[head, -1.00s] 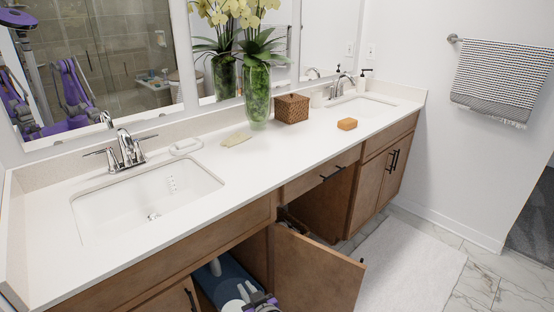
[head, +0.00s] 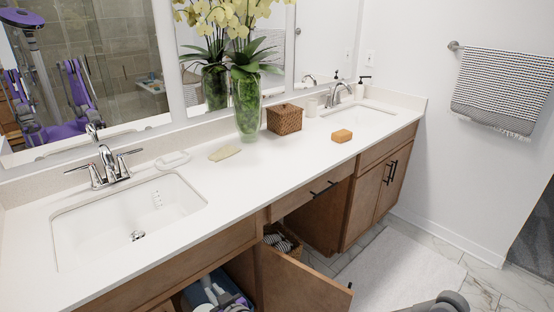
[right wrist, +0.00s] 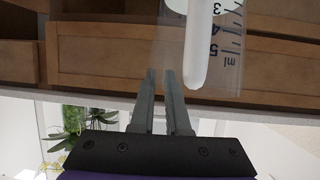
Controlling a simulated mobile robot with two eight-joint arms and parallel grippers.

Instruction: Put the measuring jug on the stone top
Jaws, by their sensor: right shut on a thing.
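The measuring jug (right wrist: 222,62) shows at the top of the right wrist view, with clear walls, a dark millilitre scale and a white handle (right wrist: 197,45). My right gripper (right wrist: 160,76) is shut on the jug's clear wall beside the handle. The numbers appear inverted in this view. The jug is hard to make out there. The white stone top (head: 300,165) runs along the wall. My left gripper is not in view.
A blue container (head: 198,291) is in the cabinet. A vase of orchids (head: 248,108), wicker box (head: 285,119), orange sponge (head: 342,136), soap bar (head: 225,153) and two sinks occupy the top. Its middle front is clear.

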